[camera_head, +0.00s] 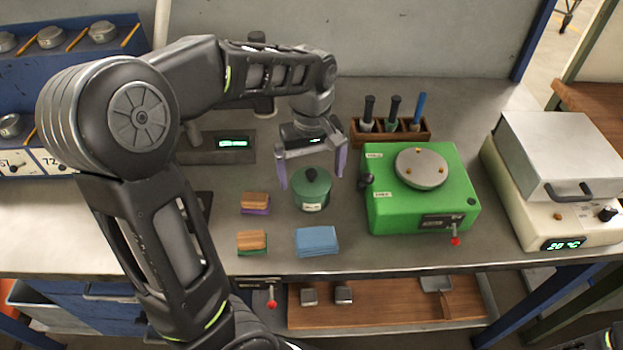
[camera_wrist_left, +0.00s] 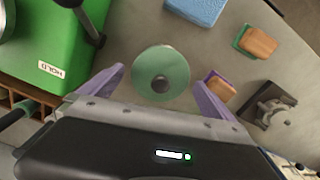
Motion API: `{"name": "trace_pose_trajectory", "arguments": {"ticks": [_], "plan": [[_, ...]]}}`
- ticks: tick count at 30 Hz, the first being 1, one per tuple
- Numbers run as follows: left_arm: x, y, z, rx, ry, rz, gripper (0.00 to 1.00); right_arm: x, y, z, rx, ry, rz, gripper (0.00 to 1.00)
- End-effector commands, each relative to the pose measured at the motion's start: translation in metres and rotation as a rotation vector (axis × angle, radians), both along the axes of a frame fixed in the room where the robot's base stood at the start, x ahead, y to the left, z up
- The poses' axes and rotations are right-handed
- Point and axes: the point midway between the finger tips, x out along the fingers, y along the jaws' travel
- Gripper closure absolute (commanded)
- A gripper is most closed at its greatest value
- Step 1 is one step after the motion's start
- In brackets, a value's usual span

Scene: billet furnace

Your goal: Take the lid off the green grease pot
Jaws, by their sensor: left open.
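The green grease pot (camera_head: 312,196) stands upright on the grey bench, with a label low on its front. Its green lid (camera_head: 311,181) is on it and has a dark round knob on top; the lid also shows from above in the left wrist view (camera_wrist_left: 160,74). My left gripper (camera_head: 312,180) is open, with its purple fingers apart on either side of the pot. In the left wrist view the gripper (camera_wrist_left: 160,85) has nothing between its fingertips, and the lid lies just beyond them. I cannot tell the exact height of the fingers over the lid. My right gripper is not in view.
A green machine (camera_head: 420,205) with a round metal plate and a side handle stands close right of the pot. Brushes (camera_head: 269,193) lie to the left, and a blue cloth (camera_head: 317,241) in front. A wooden holder (camera_head: 390,132) with handled tools stands behind.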

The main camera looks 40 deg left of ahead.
Motion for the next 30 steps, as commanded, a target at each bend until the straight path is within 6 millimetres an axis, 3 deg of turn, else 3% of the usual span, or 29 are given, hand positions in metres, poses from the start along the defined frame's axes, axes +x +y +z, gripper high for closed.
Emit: {"name": "trace_pose_trajectory", "arguments": {"ticks": [22, 30], "plan": [[0.0001, -0.0001, 0.0001, 0.000, 0.000, 0.000, 0.57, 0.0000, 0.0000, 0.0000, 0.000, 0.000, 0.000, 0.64], [0.0003, -0.0001, 0.0012, -0.001, -0.001, 0.000, 0.59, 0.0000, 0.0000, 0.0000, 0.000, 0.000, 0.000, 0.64]]}}
